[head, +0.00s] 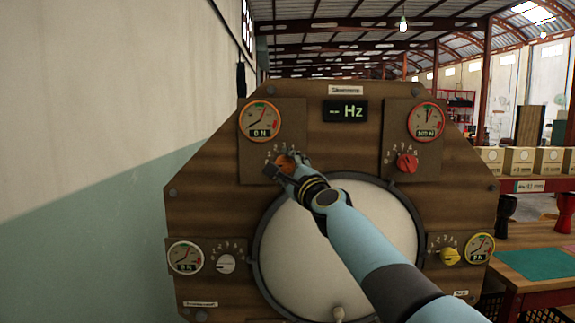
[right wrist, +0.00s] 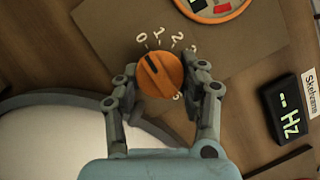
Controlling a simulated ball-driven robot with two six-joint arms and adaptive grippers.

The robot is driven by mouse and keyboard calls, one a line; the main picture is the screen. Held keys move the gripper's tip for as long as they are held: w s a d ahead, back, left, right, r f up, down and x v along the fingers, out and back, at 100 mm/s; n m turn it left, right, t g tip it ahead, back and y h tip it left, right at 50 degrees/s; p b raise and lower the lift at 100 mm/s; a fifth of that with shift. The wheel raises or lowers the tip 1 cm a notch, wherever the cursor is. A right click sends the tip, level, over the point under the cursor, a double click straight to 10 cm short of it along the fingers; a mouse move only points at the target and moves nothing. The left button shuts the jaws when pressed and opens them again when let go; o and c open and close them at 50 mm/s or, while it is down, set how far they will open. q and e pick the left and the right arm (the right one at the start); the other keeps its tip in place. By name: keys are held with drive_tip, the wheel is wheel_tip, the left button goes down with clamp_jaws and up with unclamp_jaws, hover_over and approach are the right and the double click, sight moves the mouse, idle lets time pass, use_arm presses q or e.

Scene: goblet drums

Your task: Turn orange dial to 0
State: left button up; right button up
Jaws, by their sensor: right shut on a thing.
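The orange dial (head: 287,161) is at the upper left of the wooden panel, below a gauge (head: 259,121) that reads 0 N. My right gripper (head: 287,168) reaches up to it and partly covers it. In the right wrist view my right gripper (right wrist: 163,98) is shut on the orange dial (right wrist: 160,76), one finger on each side. The dial's black mark points up and left, close to the 0. The numbers 0, 1 and 2 show around its top, and higher ones are partly hidden. My left gripper is not in view.
A red dial (head: 406,163), a white dial (head: 225,264) and a yellow dial (head: 449,257) sit at the panel's other corners, each beside a gauge. A large white drumhead (head: 300,245) fills the middle. A Hz display (head: 346,111) is above. A wall stands close at left.

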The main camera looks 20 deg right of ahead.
drive_tip(key=shift+f, duration=0.1)
drive_tip(key=o, duration=1.2)
drive_tip(key=shift+a, duration=0.1)
drive_tip(key=v, duration=1.2)
